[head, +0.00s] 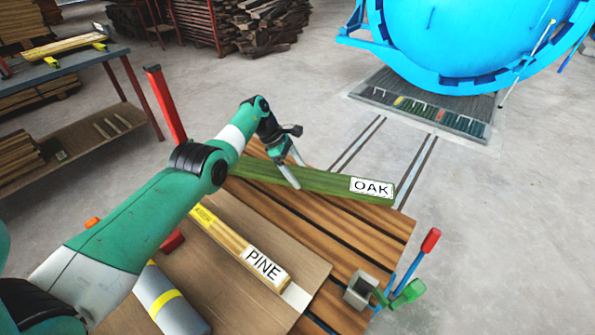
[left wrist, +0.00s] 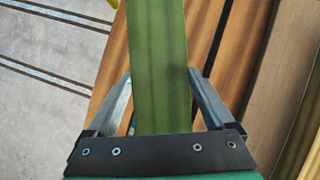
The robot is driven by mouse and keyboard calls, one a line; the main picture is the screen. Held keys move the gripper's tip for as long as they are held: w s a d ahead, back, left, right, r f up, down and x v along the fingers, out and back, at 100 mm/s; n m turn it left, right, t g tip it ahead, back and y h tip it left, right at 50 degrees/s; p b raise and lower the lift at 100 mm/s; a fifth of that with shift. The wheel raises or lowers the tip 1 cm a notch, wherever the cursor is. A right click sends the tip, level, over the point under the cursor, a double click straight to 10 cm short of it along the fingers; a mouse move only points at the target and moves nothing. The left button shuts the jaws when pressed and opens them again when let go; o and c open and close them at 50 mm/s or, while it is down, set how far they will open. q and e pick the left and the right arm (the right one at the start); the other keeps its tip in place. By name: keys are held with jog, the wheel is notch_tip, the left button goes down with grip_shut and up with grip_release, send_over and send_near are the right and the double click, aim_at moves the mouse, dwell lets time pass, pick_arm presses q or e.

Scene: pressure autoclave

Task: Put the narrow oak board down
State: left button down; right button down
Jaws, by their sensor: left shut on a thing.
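The narrow oak board (head: 325,182) is long and green with a white OAK label at its right end. It lies across the far end of a brown slatted wooden bench (head: 365,232); I cannot tell whether it touches the slats. My left gripper (head: 292,174) is shut on the board, near its middle. In the left wrist view the board (left wrist: 157,65) runs between the two fingers of the gripper (left wrist: 158,85). The board's left end is hidden behind my left arm. My right gripper is not in view.
A board labelled PINE (head: 240,249) lies on a flat brown panel (head: 310,262). A grey cylinder with a yellow band (head: 170,300) lies beside it. A red post (head: 166,103) stands at the bench's far left. A grey block (head: 360,291) and a red-tipped lever (head: 430,241) are at the right.

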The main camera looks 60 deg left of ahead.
aim_at(297, 191)
pick_arm(q)
jog(key=shift+f+b, duration=1.55)
jog(key=shift+f, duration=0.75)
jog(key=shift+f, duration=0.45)
grip_release()
jog(key=shift+f, duration=0.15)
jog(key=p+v, duration=0.7)
jog(key=v, duration=0.4)
jog(key=shift+p, duration=0.35)
jog(key=shift+s+a+r, duration=0.1)
jog(key=shift+a+r, duration=0.05)
jog(key=shift+r, duration=0.3)
